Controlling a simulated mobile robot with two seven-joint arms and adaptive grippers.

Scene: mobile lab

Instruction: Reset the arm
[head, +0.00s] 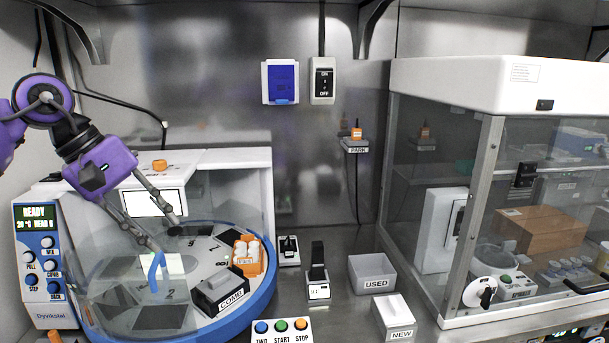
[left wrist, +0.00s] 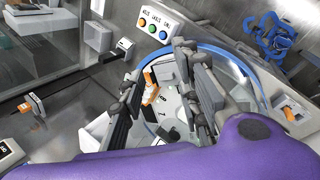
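My left arm, purple with grey finger links, comes in from the left in the head view. Its gripper (head: 167,237) points down and to the right over the round blue-rimmed carousel (head: 262,306). The two fingers are apart, with nothing seen between them. A small blue upright piece (head: 156,268) with a white block beside it is just below the fingertips; I cannot tell whether they touch. In the left wrist view the two fingers are also spread, with the carousel's blue rim (left wrist: 240,68) beyond them. My right gripper is not in view.
An orange rack (head: 240,266) of white-topped vials and a black COMB box (head: 221,296) sit on the carousel's right side. The READY control panel (head: 40,265) stands at left. USED (head: 374,274) and NEW (head: 394,316) boxes and a glass-walled enclosure (head: 440,75) are right.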

